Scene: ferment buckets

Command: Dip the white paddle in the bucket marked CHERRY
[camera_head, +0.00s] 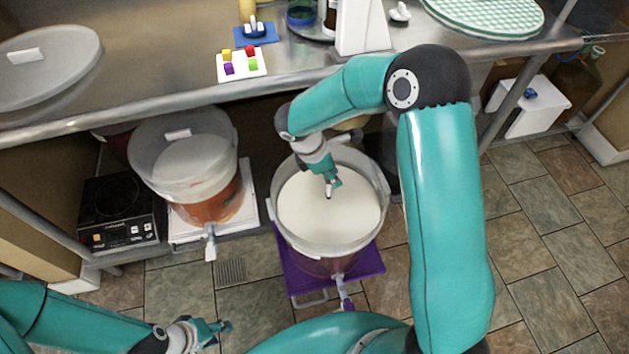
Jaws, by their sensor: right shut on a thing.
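My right gripper (332,186) points down inside the rim of an open clear bucket (296,235), above its pale, creamy surface. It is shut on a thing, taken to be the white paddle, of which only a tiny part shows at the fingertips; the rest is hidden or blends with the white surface. The bucket stands on a purple base (370,262). I cannot read CHERRY on either bucket. My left gripper (220,333) is open and empty, low over the floor.
The steel table (160,75) overhangs the buckets at the back. On it are a round lid (50,68), a tray of coloured blocks (242,65) and a green checked round mat (485,15). A black hotplate (118,208) is at left. Tiled floor at right is free.

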